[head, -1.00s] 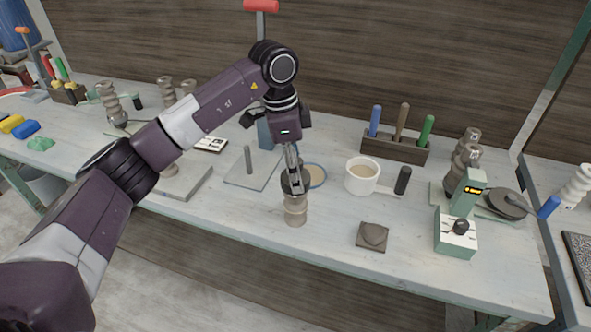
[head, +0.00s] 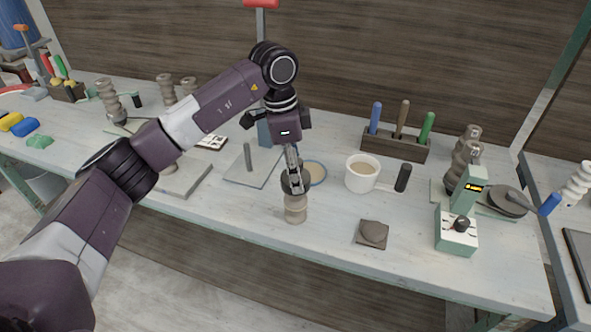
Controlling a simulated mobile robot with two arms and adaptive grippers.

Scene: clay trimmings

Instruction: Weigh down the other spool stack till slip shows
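My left gripper (head: 294,188) points down at the middle of the bench, with its fingers around a dark round weight (head: 286,183). The weight is at the top of a short beige spool stack (head: 296,210), which stands upright near the front edge. The fingers partly hide the weight, and I cannot tell whether it rests fully on the stack. Other twisted spool stacks stand at the right (head: 465,158) and far left (head: 109,97), with more (head: 165,84) behind my arm. No slip can be made out at this size. My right gripper is not in view.
A tool rack (head: 396,146) stands behind. The bench front (head: 335,235) between stack and tile is bare.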

